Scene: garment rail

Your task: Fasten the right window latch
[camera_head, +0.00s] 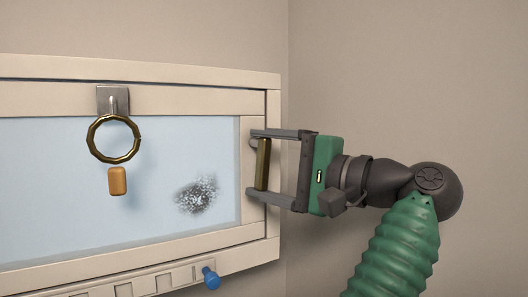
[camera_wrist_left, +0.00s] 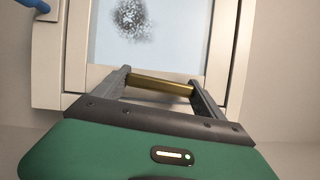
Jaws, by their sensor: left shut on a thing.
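The right window latch appears as a brass bar (camera_head: 263,163) at the right side of the window frame (camera_head: 258,222); it stands nearly upright in the head view. My left gripper (camera_head: 251,163) reaches it from the right, one finger at the bar's upper end and one at its lower end, shut on it. In the left wrist view the same brass bar (camera_wrist_left: 160,86) spans between the two fingers, in front of the frame. How the bar joins the frame is hidden. My right gripper is not in view.
A brass ring (camera_head: 91,150) hangs from a metal hook plate (camera_head: 104,99) on the top frame, above an orange tag (camera_head: 118,181). A dark smudge (camera_head: 198,194) marks the pane. A blue knob (camera_head: 211,278) sits on the bottom rail. Bare wall lies right.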

